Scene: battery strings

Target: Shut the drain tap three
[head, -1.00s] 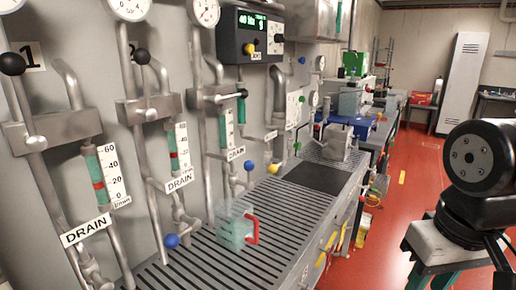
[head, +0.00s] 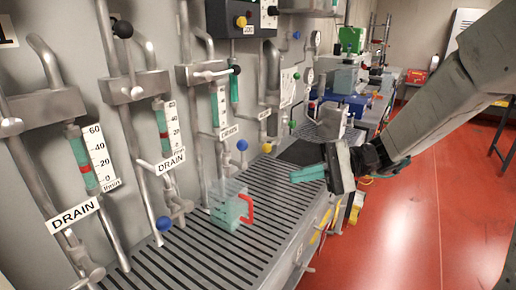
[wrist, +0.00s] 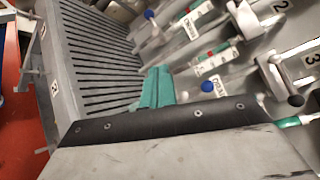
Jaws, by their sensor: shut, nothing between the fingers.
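The blue ball knob (head: 242,145) of the third drain line stands up on a thin rod by its DRAIN sign (head: 228,131). It also shows in the wrist view (wrist: 207,87), near the 3 plate (wrist: 312,58). Whether that tap is open or shut I cannot tell. A second blue knob (head: 163,223) hangs lower, by the second DRAIN sign (head: 170,162). My gripper (head: 312,173) has green fingers, shut and empty, above the right part of the slotted grate, right of the third knob and apart from it. The fingers show in the wrist view (wrist: 157,88).
A clear jug (head: 228,208) with a red handle stands on the slotted grate (head: 215,255), left of my gripper. Pipes and a black-ball lever (head: 235,69) line the wall. The red floor (head: 390,235) at right is clear.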

